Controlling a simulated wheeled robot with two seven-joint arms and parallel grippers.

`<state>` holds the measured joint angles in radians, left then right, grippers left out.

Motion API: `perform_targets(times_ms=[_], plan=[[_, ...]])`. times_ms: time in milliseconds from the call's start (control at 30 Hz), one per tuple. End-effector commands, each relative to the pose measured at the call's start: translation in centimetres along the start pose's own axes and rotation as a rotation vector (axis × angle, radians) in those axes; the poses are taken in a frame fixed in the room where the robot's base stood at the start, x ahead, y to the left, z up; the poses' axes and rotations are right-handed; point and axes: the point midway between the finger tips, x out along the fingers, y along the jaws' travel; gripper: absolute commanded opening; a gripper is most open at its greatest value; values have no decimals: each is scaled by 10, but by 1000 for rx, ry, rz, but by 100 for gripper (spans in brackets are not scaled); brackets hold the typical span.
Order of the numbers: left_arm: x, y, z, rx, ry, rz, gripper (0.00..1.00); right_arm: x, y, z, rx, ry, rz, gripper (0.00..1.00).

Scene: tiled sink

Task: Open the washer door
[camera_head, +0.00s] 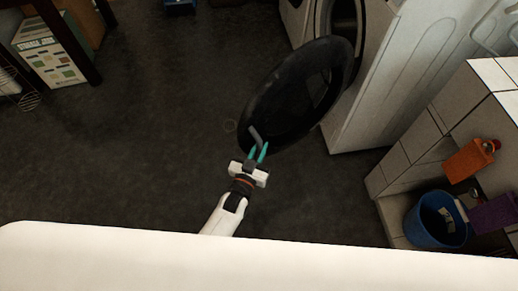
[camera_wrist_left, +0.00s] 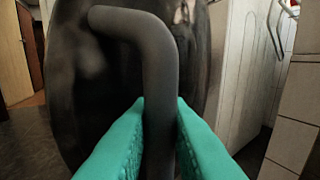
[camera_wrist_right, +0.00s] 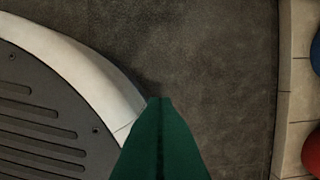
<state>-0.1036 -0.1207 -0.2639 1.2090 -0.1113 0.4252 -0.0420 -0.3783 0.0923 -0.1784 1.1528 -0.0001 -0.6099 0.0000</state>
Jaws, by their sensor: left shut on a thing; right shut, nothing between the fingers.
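The white washer (camera_head: 385,70) stands at the upper right in the head view. Its dark round door (camera_head: 298,92) is swung out from the opening (camera_head: 345,20). My left gripper (camera_head: 257,153) is at the door's near edge, with its teal fingers shut on the grey door handle. In the left wrist view the bent grey handle (camera_wrist_left: 150,70) passes between the teal fingers (camera_wrist_left: 160,140), with the dark door behind it. My right gripper (camera_wrist_right: 160,105) shows only in the right wrist view, with its green fingers together and empty above the floor.
A tiled counter (camera_head: 450,110) stands at the right, with a blue bucket (camera_head: 437,220) and an orange bottle (camera_head: 470,160). A box (camera_head: 50,50) stands at the upper left. The dark floor (camera_head: 130,130) left of the door is clear.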

Motion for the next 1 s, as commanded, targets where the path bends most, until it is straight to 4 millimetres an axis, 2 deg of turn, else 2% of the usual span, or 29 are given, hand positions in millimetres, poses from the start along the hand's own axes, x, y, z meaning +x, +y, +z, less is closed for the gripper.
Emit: perform_targets(times_ms=[200,233,333,733,1000], plan=[[2,-2,4,-1,-10,-2,0,0,1,5,1,-8,1,0],[2,-2,4,-1,-10,-2,19,0,1,6,1,-8,2,0],[2,-1,3,-1,-8,-2,35,0,2,5,1,-8,2,0],[-3,0,1,-1,-2,0,35,-1,3,-3,2,2,3,0],[-45,0,1,-1,-1,-1,35,8,1,-22,1,17,1,0]])
